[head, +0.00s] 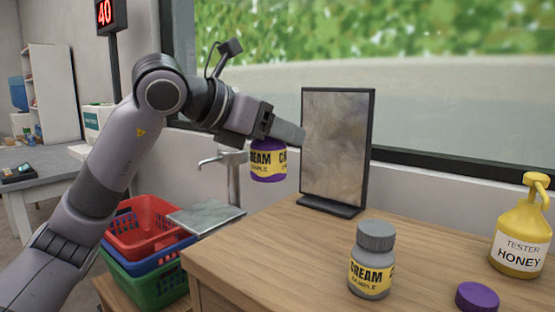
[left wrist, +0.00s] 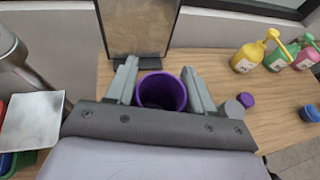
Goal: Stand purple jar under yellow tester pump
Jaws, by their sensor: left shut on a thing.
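The purple jar (head: 268,163) has a yellow "CREAM SAMPLE" label and is held in the air left of the wooden counter's mirror. My left gripper (head: 283,133) is shut on it. In the left wrist view the jar (left wrist: 161,92) is open at the top, between the two fingers of my left gripper (left wrist: 160,88). The yellow tester pump (head: 520,235), labelled "TESTER HONEY", stands at the right of the counter; it also shows in the left wrist view (left wrist: 248,57). A purple lid (head: 477,297) lies on the counter near it. My right gripper is not in view.
A grey cream jar (head: 372,262) with its lid on stands on the wooden counter (head: 270,255). A framed mirror (head: 337,148) stands at the back. Green and pink pumps (left wrist: 277,55) stand beyond the yellow one. Stacked baskets (head: 140,228) and a tap (head: 222,158) are at left.

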